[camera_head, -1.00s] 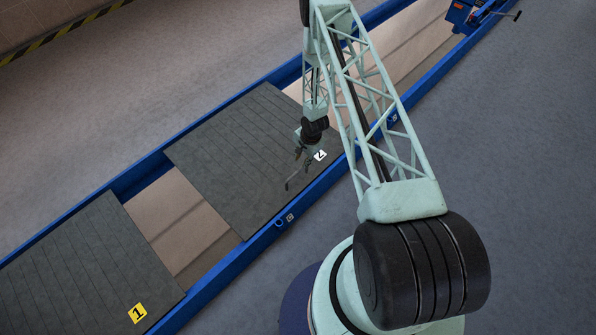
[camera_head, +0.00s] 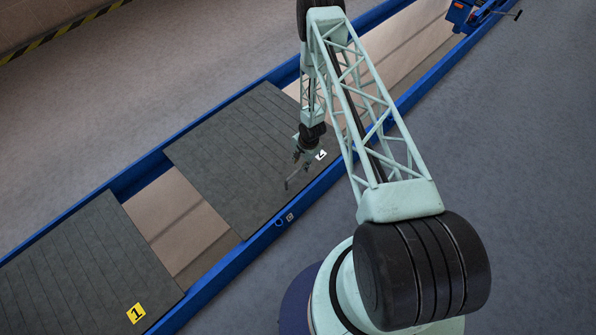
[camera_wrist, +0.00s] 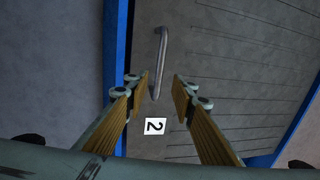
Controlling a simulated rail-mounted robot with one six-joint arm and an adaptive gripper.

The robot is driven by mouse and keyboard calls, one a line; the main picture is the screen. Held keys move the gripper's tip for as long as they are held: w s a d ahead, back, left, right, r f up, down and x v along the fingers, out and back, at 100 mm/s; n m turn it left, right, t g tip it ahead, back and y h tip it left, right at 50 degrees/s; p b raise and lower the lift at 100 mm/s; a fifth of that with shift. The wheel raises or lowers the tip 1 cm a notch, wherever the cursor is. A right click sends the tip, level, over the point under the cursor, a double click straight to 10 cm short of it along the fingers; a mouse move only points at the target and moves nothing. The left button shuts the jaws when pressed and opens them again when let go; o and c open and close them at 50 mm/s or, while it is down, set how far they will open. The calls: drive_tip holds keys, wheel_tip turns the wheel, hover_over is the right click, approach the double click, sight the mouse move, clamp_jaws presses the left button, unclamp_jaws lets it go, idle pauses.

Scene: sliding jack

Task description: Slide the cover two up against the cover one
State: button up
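Cover two (camera_head: 235,140) is a dark grey ribbed panel lying across the blue rails, with a white "2" label (camera_head: 320,155) near its right corner. Its metal bar handle (camera_head: 291,180) shows near the front edge. In the wrist view the handle (camera_wrist: 161,55) runs lengthwise, and its near end appears between my fingertips; whether they are around it or above it I cannot tell. My gripper (camera_wrist: 159,88) is open, with a finger to each side of the handle's line. Cover one (camera_head: 75,260), with a yellow "1" label (camera_head: 136,313), lies to the lower left, apart from cover two.
An open gap (camera_head: 180,220) with a beige floor separates the two covers. A blue rail (camera_head: 215,268) runs along the front side. A blue device with a lever (camera_head: 465,14) sits at the top right. Grey floor (camera_head: 500,170) lies on the right.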

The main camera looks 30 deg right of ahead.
sight(298, 171)
drive_tip(key=shift+w+a+f+b, duration=0.1)
drive_tip(key=shift+w+f+b, duration=0.2)
drive_tip(key=shift+f, duration=1.05)
drive_tip(key=shift+w+a+f+b, duration=0.1)
drive_tip(key=shift+w+f+b, duration=0.15)
drive_tip(key=shift+f, duration=1.1)
drive_tip(key=shift+w+a+f+b, duration=0.1)
drive_tip(key=shift+w+f+b, duration=0.2)
drive_tip(key=shift+f, duration=1.05)
drive_tip(key=shift+s, duration=0.1)
drive_tip(key=shift+c, duration=0.2)
clamp_jaws()
